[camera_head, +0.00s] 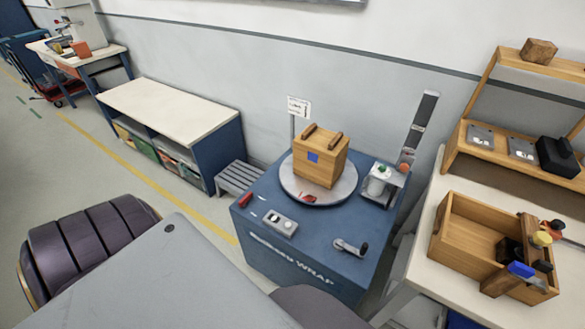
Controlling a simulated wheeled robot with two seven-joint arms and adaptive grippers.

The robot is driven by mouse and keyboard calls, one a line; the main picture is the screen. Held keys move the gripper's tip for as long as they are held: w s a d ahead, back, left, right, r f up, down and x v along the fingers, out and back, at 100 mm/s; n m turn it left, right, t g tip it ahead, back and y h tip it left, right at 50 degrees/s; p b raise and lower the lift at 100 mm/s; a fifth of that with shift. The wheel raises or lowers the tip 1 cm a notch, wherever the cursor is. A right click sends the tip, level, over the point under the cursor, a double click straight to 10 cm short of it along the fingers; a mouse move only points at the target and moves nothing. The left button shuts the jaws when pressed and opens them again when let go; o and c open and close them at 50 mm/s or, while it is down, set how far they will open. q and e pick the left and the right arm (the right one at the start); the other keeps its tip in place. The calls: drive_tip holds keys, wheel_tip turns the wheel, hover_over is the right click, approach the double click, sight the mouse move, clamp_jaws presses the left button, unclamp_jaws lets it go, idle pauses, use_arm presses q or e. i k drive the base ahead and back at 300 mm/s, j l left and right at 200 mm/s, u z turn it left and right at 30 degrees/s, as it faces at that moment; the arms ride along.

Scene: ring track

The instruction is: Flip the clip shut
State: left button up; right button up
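A blue stretch-wrap machine (262,225) stands at the centre, with a round grey turntable (345,190) on top. A wooden box (318,165) with a blue square on its side sits on the turntable. A small red part (308,198) lies at the turntable's front edge; it may be the clip, but it is too small to tell whether it is open or shut. Another red piece (245,196) is at the machine's left corner. Neither of my grippers is in view.
A silver lever (350,247) and a switch panel (279,222) are on the machine's top, with a tall post (422,115) behind. A wooden tray of tools (465,235) stands on the right bench.

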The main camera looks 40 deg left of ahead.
sight(308, 199)
drive_tip(key=u, duration=1.15)
drive_tip(key=j, duration=0.1)
drive_tip(key=k+z, duration=0.05)
